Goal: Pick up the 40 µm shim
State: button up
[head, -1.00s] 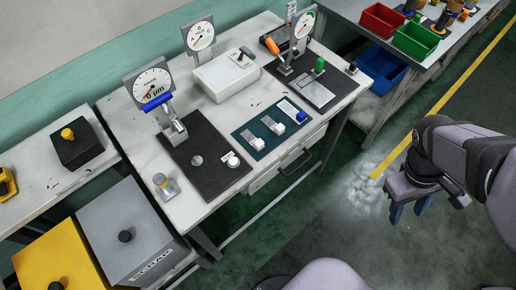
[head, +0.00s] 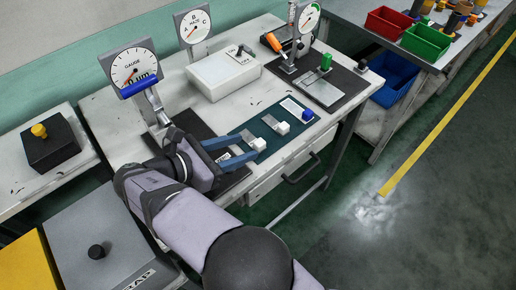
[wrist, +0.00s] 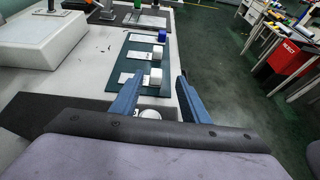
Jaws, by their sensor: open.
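Three flat shims with small cube knobs lie in a row on a teal mat (head: 268,122). Two have white knobs, the nearer one (head: 258,145) and the middle one (head: 283,128); the far one has a blue knob (head: 307,114). Their labels are too small to read, so I cannot tell which is 40 µm. My gripper (head: 249,146) is open, its blue fingers pointing along the row at the nearer white knob. In the wrist view, that nearer knob (wrist: 155,76) shows between the fingertips (wrist: 160,80), with nothing visibly held; contact is unclear.
A dial gauge (head: 134,64) on a stand and a black mat (head: 190,122) are left of my gripper. A white switch box (head: 223,76) stands behind. Another gauge stand (head: 308,18) is at the back right. A grey scrap box (head: 100,225) is front left.

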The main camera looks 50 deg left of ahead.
aim_at(257, 144)
jog(key=shift+s+a, duration=0.35)
jog(key=shift+s, duration=0.3)
jog(key=shift+x, duration=0.8)
jog(key=shift+f+p+x, duration=0.2)
jog(key=shift+p+x, duration=0.7)
jog(key=shift+x, duration=2.05)
jog(key=shift+s, duration=0.1)
grip_shut()
